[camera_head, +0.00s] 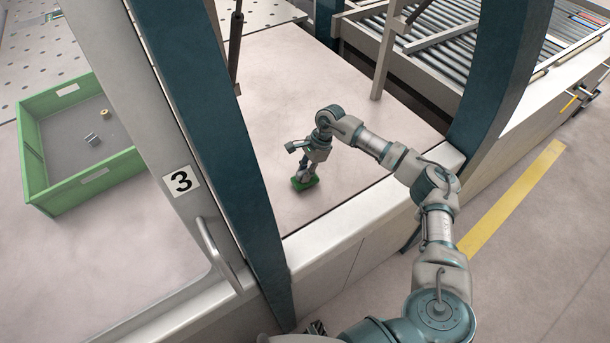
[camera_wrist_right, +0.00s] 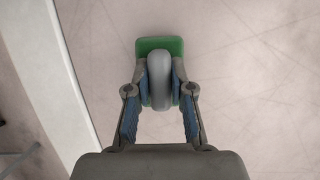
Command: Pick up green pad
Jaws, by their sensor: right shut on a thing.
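The green pad (camera_head: 304,184) is a small green block on the pale panel surface inside the machine frame. A grey rounded handle (camera_wrist_right: 160,80) stands up from its top. My right gripper (camera_head: 304,176) points down over the pad. In the right wrist view the green pad (camera_wrist_right: 160,46) shows beyond and beside the fingers, and the right gripper (camera_wrist_right: 160,82) is shut on its grey handle, one finger on each side. I cannot tell whether the pad touches the surface. My left gripper is not in view.
A green crate (camera_head: 75,180) with a few small parts stands at the left. A teal and grey frame post (camera_head: 215,130) marked 3 (camera_head: 181,181), with a handle (camera_head: 218,255), is left of my arm. A roller conveyor (camera_head: 440,40) lies at the back right. Bare surface surrounds the pad.

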